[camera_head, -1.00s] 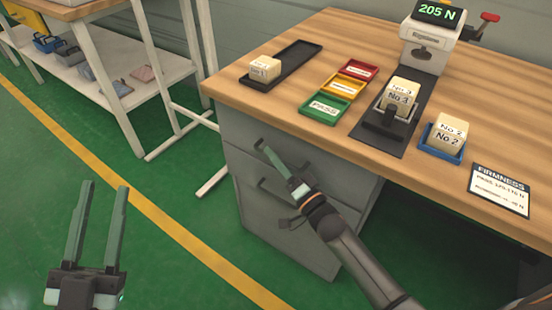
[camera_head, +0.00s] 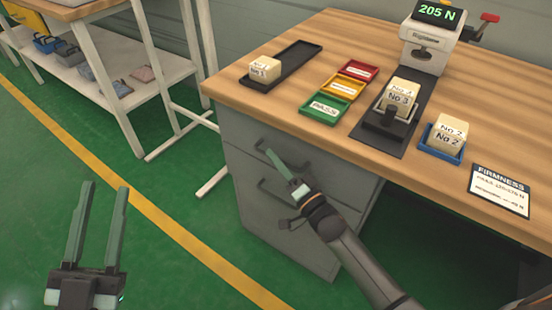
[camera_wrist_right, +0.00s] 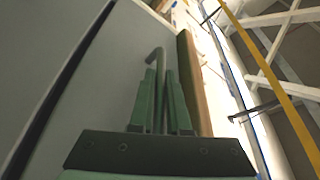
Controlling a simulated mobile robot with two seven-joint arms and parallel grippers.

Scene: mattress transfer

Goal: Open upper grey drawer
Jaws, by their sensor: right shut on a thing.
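The upper grey drawer (camera_head: 238,132) is the top front of the grey cabinet under the wooden table. In the head view it looks flush with the cabinet. My right gripper (camera_head: 269,153) is at this front, shut on the drawer's handle. In the right wrist view the bent handle (camera_wrist_right: 156,57) rises between the fingers of my right gripper (camera_wrist_right: 160,92), beside the grey panel. Most of the handle is hidden by the fingers in the head view. My left gripper (camera_head: 97,190) is open and empty above the green floor, well left of the cabinet.
A lower handle (camera_head: 262,187) sits below my right gripper. The wooden table (camera_head: 300,95) overhangs the drawer and carries small trays, foam blocks and a firmness tester (camera_head: 428,45). A white shelf bench (camera_head: 100,85) stands at the back left. The floor before the cabinet is clear.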

